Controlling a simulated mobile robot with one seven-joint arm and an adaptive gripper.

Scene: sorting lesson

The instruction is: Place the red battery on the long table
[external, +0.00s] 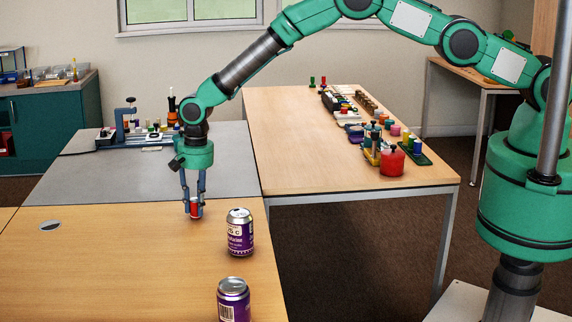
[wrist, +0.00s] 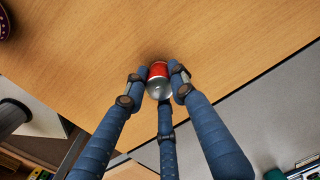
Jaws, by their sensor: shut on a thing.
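The red battery (external: 196,208) is between the fingers of my gripper (external: 194,204) in the external view. In the wrist view the red battery (wrist: 158,71) shows its red side and a silver end, with the blue-grey fingers of my gripper (wrist: 159,80) closed around it. It is over the wooden tabletop (external: 120,255) in the foreground, close to the seam with a grey tabletop. I cannot tell whether it touches the wood. A long wooden table (external: 300,150) stands to the right of the grey top, with many small things along its right side.
Two purple cans stand on the foreground wood: one (external: 240,235) right of my gripper, one (external: 233,300) nearer the camera. The grey tabletop (external: 90,180) has a clamp and small items (external: 130,130) at its back. The long table's left half is clear.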

